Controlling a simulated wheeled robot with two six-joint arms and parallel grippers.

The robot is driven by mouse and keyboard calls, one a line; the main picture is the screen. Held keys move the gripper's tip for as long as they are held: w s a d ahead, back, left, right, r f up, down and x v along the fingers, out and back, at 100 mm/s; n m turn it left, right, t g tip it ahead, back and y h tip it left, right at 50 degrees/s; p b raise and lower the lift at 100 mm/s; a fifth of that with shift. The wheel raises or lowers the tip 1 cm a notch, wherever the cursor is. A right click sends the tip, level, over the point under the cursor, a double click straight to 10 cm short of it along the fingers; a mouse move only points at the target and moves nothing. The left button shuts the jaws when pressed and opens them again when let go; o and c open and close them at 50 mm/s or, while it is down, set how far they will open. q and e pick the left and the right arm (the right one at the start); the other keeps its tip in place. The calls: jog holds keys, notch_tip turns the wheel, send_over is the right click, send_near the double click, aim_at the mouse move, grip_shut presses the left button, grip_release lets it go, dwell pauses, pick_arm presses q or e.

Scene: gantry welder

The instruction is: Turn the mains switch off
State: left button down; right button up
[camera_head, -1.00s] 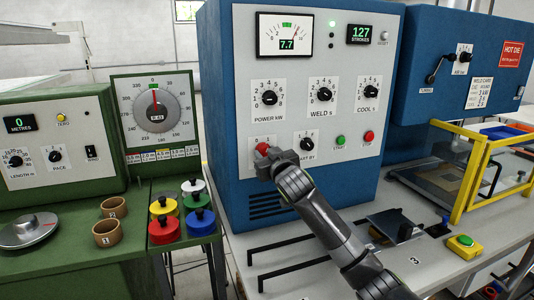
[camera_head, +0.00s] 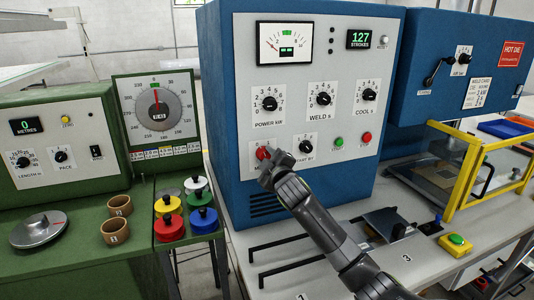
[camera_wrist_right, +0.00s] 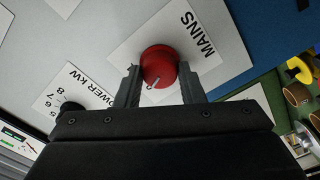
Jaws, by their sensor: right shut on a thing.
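The red mains switch knob (camera_head: 263,153) is at the lower left of the blue welder's (camera_head: 222,130) grey front panel. My right gripper (camera_head: 269,160) is at the knob and partly covers it and its label. In the right wrist view the round red knob (camera_wrist_right: 158,62) sits between the two fingers of the right gripper (camera_wrist_right: 160,74), which is shut on it. A pale pointer mark on the knob points to the lower left of that view. The MAINS plate (camera_wrist_right: 196,36) is behind it. The panel meter's (camera_head: 285,43) needle rests low at the left. My left gripper is out of view.
The POWER kW dial (camera_head: 269,104) is above the knob, and another dial (camera_head: 306,146) is close to its right. A green button (camera_head: 339,140) and red button (camera_head: 366,137) are farther right. A green bench with cups and coloured weights stands left.

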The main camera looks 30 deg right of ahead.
jog(key=shift+n+p, duration=0.35)
jog(key=shift+n, duration=0.55)
jog(key=o, duration=1)
jog(key=b+v, duration=0.4)
jog(key=v, duration=1.3)
jog(key=shift+s+f, duration=0.1)
jog(key=shift+s, duration=0.1)
